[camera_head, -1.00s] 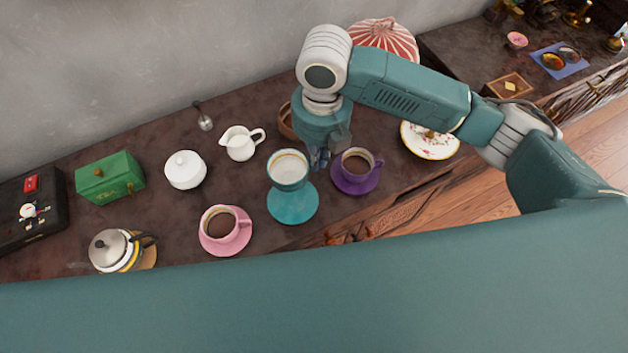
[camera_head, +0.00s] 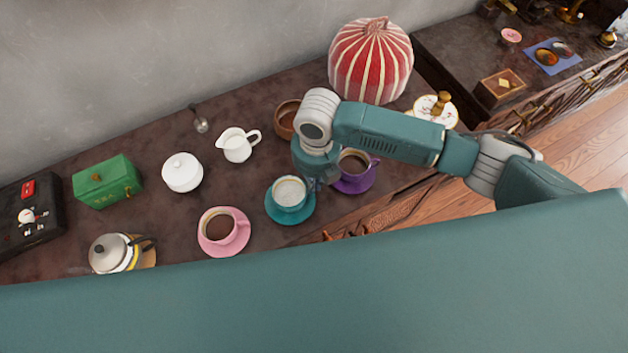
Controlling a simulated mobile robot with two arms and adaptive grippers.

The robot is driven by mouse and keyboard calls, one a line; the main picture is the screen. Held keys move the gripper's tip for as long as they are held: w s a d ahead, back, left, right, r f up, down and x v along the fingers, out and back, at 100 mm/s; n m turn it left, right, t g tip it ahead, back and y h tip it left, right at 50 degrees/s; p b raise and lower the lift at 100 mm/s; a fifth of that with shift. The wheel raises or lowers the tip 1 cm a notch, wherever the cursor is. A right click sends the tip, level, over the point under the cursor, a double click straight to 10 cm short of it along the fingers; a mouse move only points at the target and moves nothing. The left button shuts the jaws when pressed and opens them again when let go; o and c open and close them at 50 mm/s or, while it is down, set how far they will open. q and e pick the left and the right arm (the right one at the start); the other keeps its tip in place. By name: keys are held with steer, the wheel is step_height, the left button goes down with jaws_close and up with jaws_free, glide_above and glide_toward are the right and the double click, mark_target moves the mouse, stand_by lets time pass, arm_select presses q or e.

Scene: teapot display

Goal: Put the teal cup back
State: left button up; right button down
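The teal cup (camera_head: 289,193) is upright over the teal saucer (camera_head: 290,217), about centred on it; whether it rests on it or hovers just above is hard to tell. It has a pale inside with a gold line near the rim. My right gripper (camera_head: 311,182) points down at the cup's right side, at the handle, and seems shut on it; my own wrist hides most of the fingers and the handle. My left gripper is not in view.
A purple cup (camera_head: 353,162) on a purple saucer stands close right of my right gripper. A pink cup (camera_head: 218,228) on a pink saucer stands to the left. A white creamer (camera_head: 236,147), white sugar pot (camera_head: 182,172) and brown bowl (camera_head: 285,119) stand behind.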

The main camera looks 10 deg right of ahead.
steer(key=c, duration=2.4)
jaws_free()
steer(key=shift+f, duration=0.15)
steer(key=o, duration=0.4)
steer(key=shift+r, duration=0.5)
step_height(320, 180, up, 11)
steer(key=shift+d+r+b, duration=0.1)
steer(key=shift+r+b, duration=0.1)
steer(key=shift+b, duration=0.65)
